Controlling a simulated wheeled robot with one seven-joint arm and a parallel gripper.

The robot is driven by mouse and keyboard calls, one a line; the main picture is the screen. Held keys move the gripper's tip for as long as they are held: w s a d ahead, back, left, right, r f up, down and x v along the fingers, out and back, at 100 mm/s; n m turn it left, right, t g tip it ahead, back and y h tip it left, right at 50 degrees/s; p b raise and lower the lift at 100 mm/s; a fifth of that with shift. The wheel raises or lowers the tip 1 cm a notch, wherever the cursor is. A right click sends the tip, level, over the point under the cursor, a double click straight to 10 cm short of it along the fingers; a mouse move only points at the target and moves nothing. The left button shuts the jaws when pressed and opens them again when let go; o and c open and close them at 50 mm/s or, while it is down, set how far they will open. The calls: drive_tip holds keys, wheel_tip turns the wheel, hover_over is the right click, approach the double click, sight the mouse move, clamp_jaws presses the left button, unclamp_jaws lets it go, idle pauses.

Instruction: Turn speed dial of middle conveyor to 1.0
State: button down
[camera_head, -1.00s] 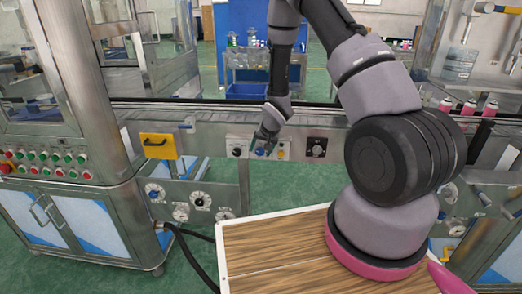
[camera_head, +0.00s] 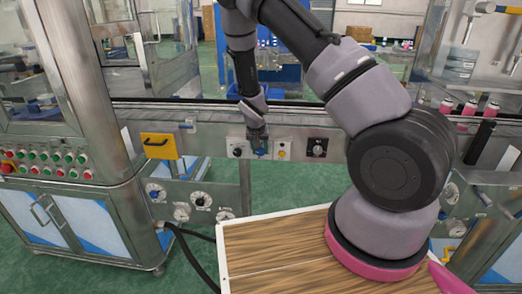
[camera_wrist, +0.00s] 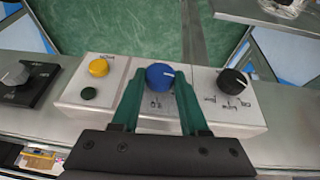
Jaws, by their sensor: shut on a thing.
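The blue dial (camera_wrist: 159,75) sits in the middle of a pale control box on the conveyor's side. A white mark on its face points to the right in the wrist view. My gripper (camera_wrist: 157,84) has its two green fingers on either side of the dial and is shut on it. In the head view my gripper (camera_head: 257,146) reaches down to the box, and a little of the blue dial (camera_head: 262,153) shows beside the fingers. The scale print around the dial is partly hidden and too small to read.
In the wrist view a black knob (camera_wrist: 233,81) is right of the dial. A grey knob (camera_wrist: 15,74) on a black plate lies farther left. The conveyor (camera_head: 210,114) runs behind.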

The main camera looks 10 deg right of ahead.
drive_tip(key=h, duration=0.2)
drive_tip(key=n+g+h, duration=0.1)
drive_tip(key=h, duration=0.1)
drive_tip(key=shift+w+a+f, duration=0.1)
drive_tip(key=shift+w+a, duration=0.05)
drive_tip(key=shift+a, duration=0.25)
drive_tip(key=shift+a+f+n+g+h, duration=0.15)
drive_tip(key=shift+n+g+h, duration=0.25)
drive_tip(key=shift+h, duration=1.1)
drive_tip(key=shift+c, duration=2.1)
unclamp_jaws()
drive_tip(key=v, duration=1)
drive_tip(key=shift+a, duration=0.4)
